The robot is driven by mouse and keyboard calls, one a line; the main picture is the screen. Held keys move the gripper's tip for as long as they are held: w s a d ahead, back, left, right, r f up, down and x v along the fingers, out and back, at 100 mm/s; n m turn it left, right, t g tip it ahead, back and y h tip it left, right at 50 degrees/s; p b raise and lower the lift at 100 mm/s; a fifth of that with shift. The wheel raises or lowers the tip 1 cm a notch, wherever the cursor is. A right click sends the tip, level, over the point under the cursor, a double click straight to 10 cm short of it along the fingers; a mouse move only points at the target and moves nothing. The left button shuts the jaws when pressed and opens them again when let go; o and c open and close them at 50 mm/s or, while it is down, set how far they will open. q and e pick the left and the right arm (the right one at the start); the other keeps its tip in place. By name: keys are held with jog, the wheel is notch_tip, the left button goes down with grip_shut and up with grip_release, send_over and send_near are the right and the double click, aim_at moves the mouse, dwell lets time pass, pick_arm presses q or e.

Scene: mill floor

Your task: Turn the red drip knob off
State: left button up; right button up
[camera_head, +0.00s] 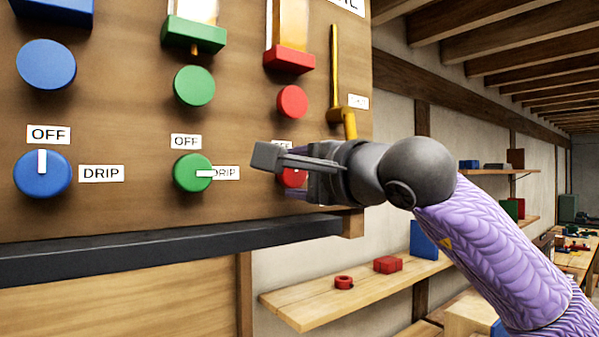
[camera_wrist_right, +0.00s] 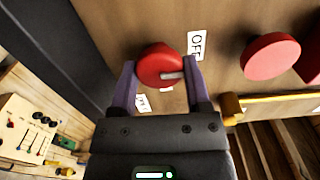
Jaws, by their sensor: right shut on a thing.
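The red drip knob (camera_head: 291,178) is at the lower right of the wooden panel, mostly hidden by my right gripper (camera_head: 280,168) in the head view. In the right wrist view the knob (camera_wrist_right: 155,62) sits between the two fingers of my right gripper (camera_wrist_right: 160,72), which is shut on its sides. Its pale pointer (camera_wrist_right: 173,75) points right in that view, the side of the OFF label (camera_wrist_right: 197,44) and the upper red knob (camera_wrist_right: 268,56). The DRIP label (camera_wrist_right: 142,103) is partly covered by a finger. My left gripper is out of view.
A green knob (camera_head: 187,173) and a blue knob (camera_head: 42,174) sit left on the panel; green points to DRIP, blue to OFF. A dark ledge (camera_head: 160,247) runs below. A yellow lever (camera_head: 335,75) hangs above my right wrist. A wooden shelf (camera_head: 330,303) is lower right.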

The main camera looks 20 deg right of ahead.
dwell(0.6)
jog(key=o, duration=1.3)
jog(key=shift+s+f, duration=0.1)
jog(key=shift+s, duration=0.15)
jog(key=b+v, duration=0.4)
jog(key=v, duration=0.5)
jog(key=shift+s+d, duration=0.1)
jog(key=shift+s, duration=0.05)
